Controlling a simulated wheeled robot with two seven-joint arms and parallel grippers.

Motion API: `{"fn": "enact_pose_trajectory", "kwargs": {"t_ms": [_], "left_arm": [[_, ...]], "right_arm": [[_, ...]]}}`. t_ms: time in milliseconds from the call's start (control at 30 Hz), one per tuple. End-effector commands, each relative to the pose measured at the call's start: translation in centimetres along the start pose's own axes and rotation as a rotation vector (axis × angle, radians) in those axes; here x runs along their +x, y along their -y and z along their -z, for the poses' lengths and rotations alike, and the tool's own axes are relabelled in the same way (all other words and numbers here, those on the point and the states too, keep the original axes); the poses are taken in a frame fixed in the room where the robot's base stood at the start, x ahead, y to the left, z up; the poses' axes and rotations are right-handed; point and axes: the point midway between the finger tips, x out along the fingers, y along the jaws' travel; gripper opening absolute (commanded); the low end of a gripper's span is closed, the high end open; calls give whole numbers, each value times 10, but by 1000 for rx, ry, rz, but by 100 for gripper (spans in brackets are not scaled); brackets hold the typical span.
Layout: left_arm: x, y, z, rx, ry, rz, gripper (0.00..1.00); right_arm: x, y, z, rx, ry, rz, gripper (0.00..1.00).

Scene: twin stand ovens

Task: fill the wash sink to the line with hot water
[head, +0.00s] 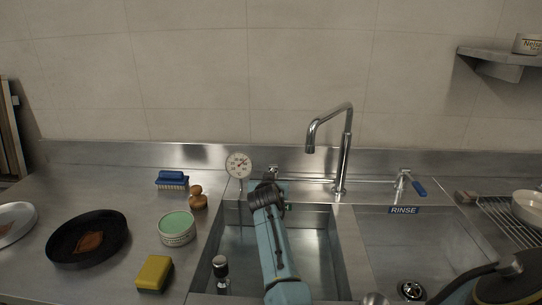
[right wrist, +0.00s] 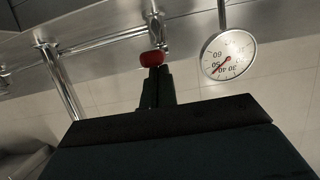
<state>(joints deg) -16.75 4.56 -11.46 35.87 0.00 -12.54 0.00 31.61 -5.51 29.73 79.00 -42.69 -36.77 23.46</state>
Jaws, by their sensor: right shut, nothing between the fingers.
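The wash sink (head: 218,238) is the left basin; I cannot make out its fill line or a water level. The chrome spout (head: 345,150) arches over its right part, with no stream visible from it. My right arm reaches over the basin. My right gripper (head: 268,184) is shut and empty near the back ledge. In the right wrist view its closed fingertips (right wrist: 153,82) are at a red tap handle (right wrist: 152,58), in line with it; I cannot tell if they touch. A round dial thermometer (head: 238,165) stands left of the gripper, and its face (right wrist: 229,55) appears upside down.
The rinse basin, labelled RINSE (head: 404,210), lies right, with a blue-handled tap (head: 419,188) behind.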

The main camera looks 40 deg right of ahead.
Motion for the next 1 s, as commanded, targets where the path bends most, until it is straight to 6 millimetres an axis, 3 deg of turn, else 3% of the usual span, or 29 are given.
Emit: {"fn": "enact_pose_trajectory", "kwargs": {"t_ms": [267,533,633,1000], "left_arm": [[-9,-2,-13,0,23,-3,100],[-43,-1,-8,0,20,-2,100],[-38,-1,-8,0,18,-2,100],[-40,0,-4,0,14,-1,100]], "right_arm": [[-3,0,9,0,1,1,0],[-17,2,46,0,0,3,0],[-34,3,36,0,1,4,0],[-96,2,28,1,2,3,0]]}}
